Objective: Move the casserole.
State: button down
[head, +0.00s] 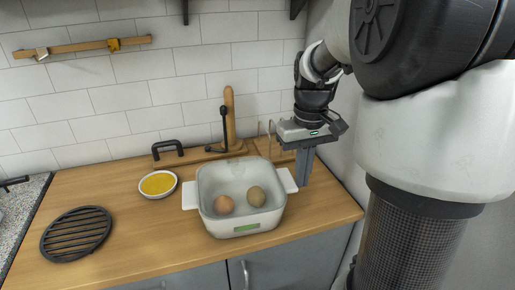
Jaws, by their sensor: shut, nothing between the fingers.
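The white casserole (236,225) stands upright on the wooden counter, right of the middle in the head view. It is a square open dish with a handle on its left and right sides. My gripper (303,184) points down just behind and beside the casserole's right handle. Its fingers are shut and empty. I cannot tell whether they touch the handle.
A bowl of yellow contents (158,184) stands left of the casserole. A round black trivet (76,234) lies further left on the wooden counter (130,240). Wooden boards (205,151) and a black handle stand behind. The wall is close on the right.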

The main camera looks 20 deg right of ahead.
aim_at(292, 192)
jog(key=w+f, duration=0.1)
jog(key=f, duration=0.2)
jog(key=w+f, duration=0.1)
jog(key=f, duration=0.2)
jog(key=f+b, duration=0.1)
jog(key=f, duration=0.2)
jog(key=shift+w+f, duration=0.1)
jog(key=shift+w, duration=0.85)
